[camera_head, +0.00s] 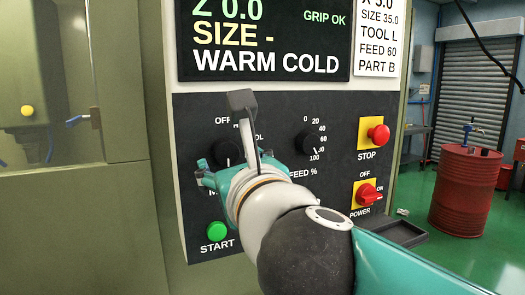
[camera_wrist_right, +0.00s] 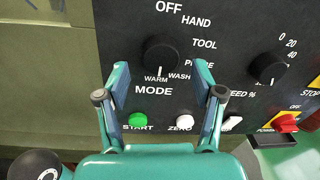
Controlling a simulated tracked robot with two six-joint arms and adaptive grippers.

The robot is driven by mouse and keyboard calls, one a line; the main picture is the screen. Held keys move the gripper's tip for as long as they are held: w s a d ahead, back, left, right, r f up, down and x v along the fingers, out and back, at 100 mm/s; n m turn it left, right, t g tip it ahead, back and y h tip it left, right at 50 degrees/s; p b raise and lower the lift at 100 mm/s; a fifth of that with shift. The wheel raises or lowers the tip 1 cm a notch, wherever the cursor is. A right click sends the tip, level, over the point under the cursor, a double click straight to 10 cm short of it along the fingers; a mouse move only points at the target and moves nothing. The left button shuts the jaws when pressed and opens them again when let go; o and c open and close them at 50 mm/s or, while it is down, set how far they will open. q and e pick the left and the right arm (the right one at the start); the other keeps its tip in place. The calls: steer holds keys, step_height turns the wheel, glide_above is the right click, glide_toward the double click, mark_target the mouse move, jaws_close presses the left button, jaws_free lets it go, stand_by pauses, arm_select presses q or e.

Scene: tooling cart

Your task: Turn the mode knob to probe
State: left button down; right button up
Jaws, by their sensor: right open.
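The mode knob (camera_wrist_right: 161,53) is a round black knob on the dark panel. Its white pointer mark points down, toward WARM. The labels OFF, HAND, TOOL, WASH and WARM are readable around it, and the probe label (camera_wrist_right: 200,64) at its right is partly covered by a finger. My right gripper (camera_wrist_right: 163,75) is open and empty, with one finger on each side of the knob, apparently not touching it. In the head view, the knob (camera_head: 226,153) is partly hidden behind my right gripper (camera_head: 234,168). My left gripper is not in view.
A feed knob (camera_head: 313,144), red stop button (camera_head: 378,134), red power switch (camera_head: 368,193) and green start button (camera_head: 217,231) share the panel. A white zero button (camera_wrist_right: 184,121) sits below the mode knob. A display (camera_head: 262,40) is above. A red drum (camera_head: 465,190) stands at right.

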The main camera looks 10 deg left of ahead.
steer(key=shift+x, duration=1.1)
